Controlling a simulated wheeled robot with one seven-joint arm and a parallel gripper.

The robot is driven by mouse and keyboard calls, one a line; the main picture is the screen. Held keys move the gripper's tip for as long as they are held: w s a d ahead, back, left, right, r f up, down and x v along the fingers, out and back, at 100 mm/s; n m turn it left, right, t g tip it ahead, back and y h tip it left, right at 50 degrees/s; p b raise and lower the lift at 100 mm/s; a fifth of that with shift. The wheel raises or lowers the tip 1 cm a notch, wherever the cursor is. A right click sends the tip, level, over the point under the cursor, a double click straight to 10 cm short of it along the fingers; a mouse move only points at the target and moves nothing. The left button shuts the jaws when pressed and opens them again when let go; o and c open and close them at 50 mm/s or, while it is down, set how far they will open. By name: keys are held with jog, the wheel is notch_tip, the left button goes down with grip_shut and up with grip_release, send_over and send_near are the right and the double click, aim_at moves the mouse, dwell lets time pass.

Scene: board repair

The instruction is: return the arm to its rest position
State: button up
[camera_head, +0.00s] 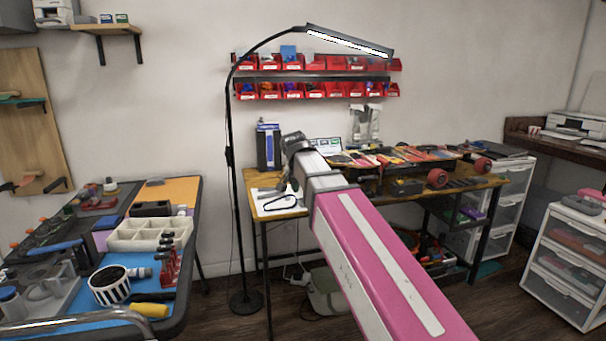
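My arm, pink and white, reaches from the bottom right up over the left part of the wooden workbench (480,186). Its dark wrist (294,143) is at the far end, in front of the wall. My gripper (289,189) seems to hang below the wrist, small and partly hidden by the arm. Its fingers cannot be made out, nor whether they hold anything. A white sheet or clipboard (268,207) with a black looped outline lies on the bench's left end, close to the gripper.
A black floor lamp (230,158) stands just left of the bench and arches over it. A skateboard deck (400,156) with red wheels lies on the bench. A tool table (185,192) with a striped cup (110,290) is at left. White drawers (565,262) stand at right.

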jog(key=s+d+f+n+g, duration=0.1)
jog(key=s+d+f, duration=0.4)
jog(key=f, duration=0.6)
jog(key=s+d+f+n+g+y, duration=0.1)
jog(key=s+d+f+n, duration=0.1)
jog(key=s+d+f, duration=0.2)
jog(key=s+d+f+n+g+y, duration=0.1)
jog(key=s+d+f, duration=0.4)
jog(key=f, duration=1.4)
jog(key=d, duration=0.4)
jog(key=shift+s+d+f+n, duration=0.3)
jog(key=shift+s+n, duration=0.05)
jog(key=shift+n, duration=0.05)
